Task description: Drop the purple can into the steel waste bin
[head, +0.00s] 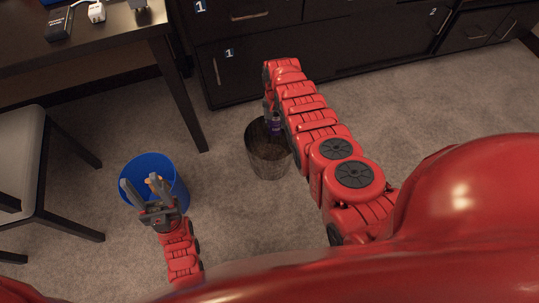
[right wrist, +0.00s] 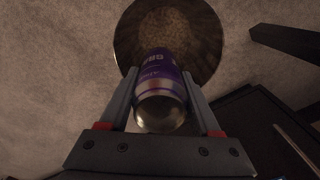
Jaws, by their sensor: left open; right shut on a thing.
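The purple can (right wrist: 160,80) is between the fingers of my right gripper (right wrist: 163,100), which is shut on it, in the right wrist view. The round steel waste bin (head: 268,167) stands on the carpet. In the right wrist view the bin (right wrist: 128,40) lies beyond the can, its opening facing the camera. My left gripper (head: 143,188) is open over the blue bin.
A dark desk (head: 120,40) and a chair (head: 25,165) are at the left. Dark cabinets (head: 270,55) line the back. Carpet (head: 450,105) is clear at the right.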

